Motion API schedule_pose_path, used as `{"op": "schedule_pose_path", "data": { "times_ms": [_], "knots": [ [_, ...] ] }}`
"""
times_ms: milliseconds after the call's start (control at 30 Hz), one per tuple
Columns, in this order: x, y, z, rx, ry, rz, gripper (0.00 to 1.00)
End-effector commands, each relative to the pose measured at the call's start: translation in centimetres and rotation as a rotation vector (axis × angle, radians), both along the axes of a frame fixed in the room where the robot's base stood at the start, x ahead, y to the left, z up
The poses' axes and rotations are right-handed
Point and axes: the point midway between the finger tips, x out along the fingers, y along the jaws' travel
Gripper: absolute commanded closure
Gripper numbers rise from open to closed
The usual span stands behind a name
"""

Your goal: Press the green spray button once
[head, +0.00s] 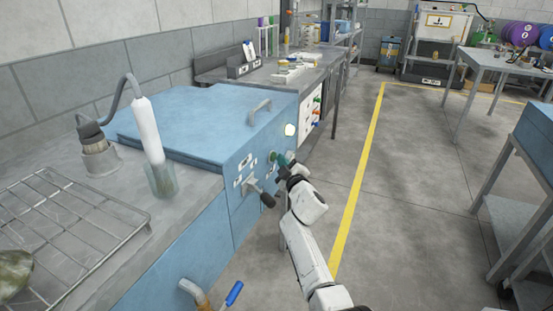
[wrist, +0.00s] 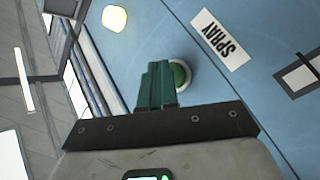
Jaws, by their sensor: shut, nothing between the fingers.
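The green spray button (wrist: 181,75) sits in a pale round ring on the blue cabinet front, beside a white label reading SPRAY (wrist: 220,39). In the head view the button (head: 273,155) shows small on the front of the blue cabinet (head: 205,110). My gripper (wrist: 158,72) has dark green fingers that are shut with nothing between them. The fingertips are right at the button and overlap part of it in the wrist view. I cannot tell whether they touch it. In the head view my gripper (head: 282,159) reaches the cabinet front from the right.
A glowing pale round lamp (head: 289,129) is above the button; it also shows in the wrist view (wrist: 114,18). A dark-knobbed lever (head: 262,195) sticks out below the button. The counter with a wire rack (head: 70,235) is at left. Floor by the yellow line (head: 356,180) is clear.

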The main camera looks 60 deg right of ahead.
Motion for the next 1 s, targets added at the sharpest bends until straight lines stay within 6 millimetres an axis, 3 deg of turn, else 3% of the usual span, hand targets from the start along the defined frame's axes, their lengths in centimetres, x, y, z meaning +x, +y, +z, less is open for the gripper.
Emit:
{"op": "schedule_pose_path", "data": {
  "times_ms": [1000],
  "knots": [
    [-1.9, -0.2, 0.1, -0.001, 0.001, 0.000, 1.00]
  ]
}}
